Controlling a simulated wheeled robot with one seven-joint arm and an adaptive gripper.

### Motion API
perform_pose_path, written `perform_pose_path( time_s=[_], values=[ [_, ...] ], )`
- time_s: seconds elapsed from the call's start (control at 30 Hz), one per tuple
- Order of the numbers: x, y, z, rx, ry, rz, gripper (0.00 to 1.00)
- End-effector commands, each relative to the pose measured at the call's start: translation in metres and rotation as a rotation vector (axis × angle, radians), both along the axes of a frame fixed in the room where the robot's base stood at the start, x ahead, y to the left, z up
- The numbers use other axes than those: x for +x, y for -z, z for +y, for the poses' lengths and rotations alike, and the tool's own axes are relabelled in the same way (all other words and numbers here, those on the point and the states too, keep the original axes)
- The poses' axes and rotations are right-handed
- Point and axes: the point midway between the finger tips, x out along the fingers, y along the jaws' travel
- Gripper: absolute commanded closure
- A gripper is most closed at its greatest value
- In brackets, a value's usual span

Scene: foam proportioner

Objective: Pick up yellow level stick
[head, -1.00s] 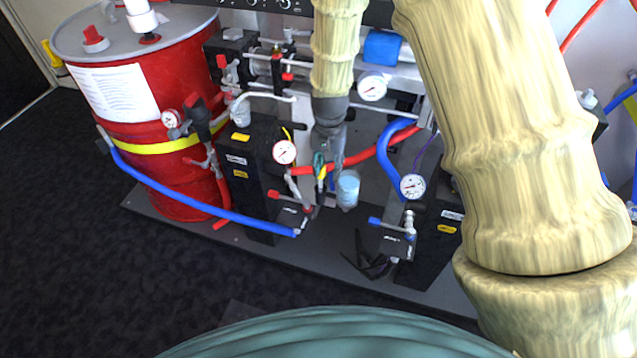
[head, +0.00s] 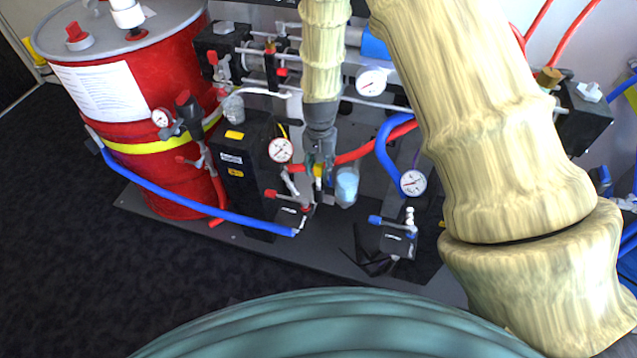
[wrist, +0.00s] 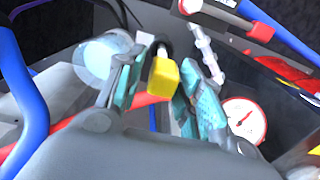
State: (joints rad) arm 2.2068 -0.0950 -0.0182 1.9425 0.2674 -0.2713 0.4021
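The yellow level stick shows in the wrist view as a small yellow block (wrist: 163,77) on a thin pale stem. My gripper (wrist: 165,68) has its teal-padded fingers on either side of the block, apart from each other. I cannot tell whether either pad touches it. In the head view, my gripper (head: 321,178) points down among the hoses, and a small patch of the yellow stick (head: 318,170) shows at its fingers. The rest of the stick is hidden by the fingers.
A clear cup (head: 346,186) stands close to the right of my gripper. A gauge (head: 280,150) and black box (head: 243,170) are to its left. Red hose (head: 375,148) and blue hose (head: 384,150) pass close to the right. A red drum (head: 150,90) stands far left.

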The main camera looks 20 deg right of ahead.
Motion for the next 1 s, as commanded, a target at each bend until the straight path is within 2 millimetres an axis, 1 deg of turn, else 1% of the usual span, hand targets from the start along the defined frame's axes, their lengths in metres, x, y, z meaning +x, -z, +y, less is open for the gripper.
perform_pose_path(
  time_s=[0.2,0.33,0.47,0.7,0.73,0.87,0.9,0.93,1.0],
  values=[
    [-0.003,0.026,0.004,0.0,0.0,0.002,0.63],
    [-0.003,0.038,0.004,0.0,0.0,0.002,0.63],
    [-0.002,0.045,0.004,0.001,0.0,0.001,0.63],
    [-0.002,0.046,0.003,0.0,0.0,0.0,0.63],
    [-0.002,0.046,0.003,0.0,0.0,0.0,0.65],
    [-0.002,0.046,0.003,0.001,0.0,0.001,0.89],
    [-0.002,0.046,0.003,0.001,0.0,0.001,0.96],
    [-0.002,0.046,0.003,0.001,0.0,0.001,1.0],
    [-0.002,0.046,0.003,0.001,0.0,0.001,1.0]
  ],
)
